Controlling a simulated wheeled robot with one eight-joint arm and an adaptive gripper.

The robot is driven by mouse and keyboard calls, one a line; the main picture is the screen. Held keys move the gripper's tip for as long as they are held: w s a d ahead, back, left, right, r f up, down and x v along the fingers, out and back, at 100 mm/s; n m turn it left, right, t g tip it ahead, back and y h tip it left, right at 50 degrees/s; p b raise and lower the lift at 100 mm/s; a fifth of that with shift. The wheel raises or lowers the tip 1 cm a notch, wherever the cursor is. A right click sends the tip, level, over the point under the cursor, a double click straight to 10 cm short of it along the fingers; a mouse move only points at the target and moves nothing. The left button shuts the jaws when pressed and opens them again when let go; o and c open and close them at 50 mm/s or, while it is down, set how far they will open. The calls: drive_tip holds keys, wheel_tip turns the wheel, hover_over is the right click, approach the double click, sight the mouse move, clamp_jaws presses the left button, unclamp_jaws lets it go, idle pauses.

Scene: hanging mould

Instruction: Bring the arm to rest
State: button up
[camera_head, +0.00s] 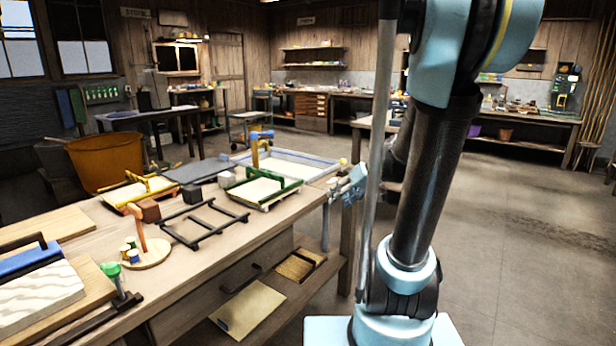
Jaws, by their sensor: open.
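My arm (428,190) rises in the right half of the picture, with dark tubes and pale blue joints. It stands upright from a pale blue base (392,318) and runs out of the top edge. Another dark length of it shows partly behind the front tube. A yellow-framed mould (136,190) and a green-framed mould (263,188) lie on the workbench (235,250), left of my arm. A dark open frame (203,222) lies flat in front of them.
A shallow pale tray (300,165) is at the bench's far end. An orange tub (107,160) stands behind the bench. The floor (530,250) at right is clear.

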drive_tip(key=s+d+f+m+g+h, duration=0.1)
drive_tip(key=s+d+f+h, duration=0.1)
drive_tip(key=s, duration=0.5)
drive_tip(key=s+d+f+m+h, duration=0.1)
drive_tip(key=s+d+f+h, duration=0.1)
drive_tip(key=s, duration=0.4)
drive_tip(key=s+d+f+m+g+h, duration=0.1)
drive_tip(key=s+d+f+h, duration=0.1)
drive_tip(key=s, duration=0.5)
drive_tip(key=shift+s+d+f+m+g+h, duration=0.3)
drive_tip(key=shift+s+d+f+h, duration=0.15)
drive_tip(key=shift+d, duration=0.5)
drive_tip(key=shift+w+f, duration=0.1)
drive_tip(key=shift+w, duration=0.05)
drive_tip(key=shift+w+f, duration=0.15)
drive_tip(key=shift+w, duration=0.25)
